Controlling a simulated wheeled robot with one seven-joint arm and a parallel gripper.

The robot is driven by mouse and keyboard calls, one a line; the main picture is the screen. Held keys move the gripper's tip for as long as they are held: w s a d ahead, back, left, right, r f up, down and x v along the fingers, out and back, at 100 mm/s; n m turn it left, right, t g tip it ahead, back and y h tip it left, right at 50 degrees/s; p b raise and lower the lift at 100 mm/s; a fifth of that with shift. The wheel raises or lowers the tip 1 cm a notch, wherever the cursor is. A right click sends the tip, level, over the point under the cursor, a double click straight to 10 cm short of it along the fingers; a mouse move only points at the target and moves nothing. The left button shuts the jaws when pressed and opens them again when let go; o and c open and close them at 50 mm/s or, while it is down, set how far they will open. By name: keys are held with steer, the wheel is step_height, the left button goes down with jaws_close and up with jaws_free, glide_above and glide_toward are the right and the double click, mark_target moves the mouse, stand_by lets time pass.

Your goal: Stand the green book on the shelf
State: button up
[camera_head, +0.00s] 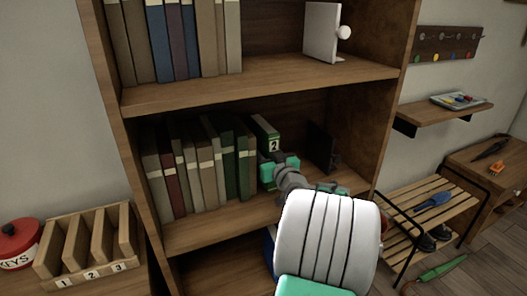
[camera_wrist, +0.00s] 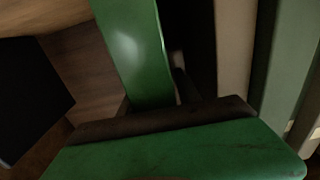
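The green book (camera_head: 264,133) has a white label with a "2" on its spine. It stands about upright on the middle shelf (camera_head: 222,222), at the right end of a row of books. My gripper (camera_head: 279,170) is at the lower part of its spine and covers that part. In the wrist view the green book (camera_wrist: 135,55) rises behind the dark pad of my gripper (camera_wrist: 165,118). The far finger is hidden, so I cannot tell whether the fingers press on the book.
Several books (camera_head: 195,165) stand left of the green book. A black bookend (camera_head: 322,147) stands to its right, with a gap between. Higher up are more books (camera_head: 178,40) and a white bookend (camera_head: 322,32). A numbered wooden rack (camera_head: 88,243) stands at the lower left.

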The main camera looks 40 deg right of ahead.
steer(key=shift+r+p, duration=0.3)
steer(key=shift+p, duration=0.1)
steer(key=b+v, duration=0.1)
steer(key=v, duration=1.1)
steer(key=shift+b, duration=0.3)
steer(key=shift+f, duration=0.1)
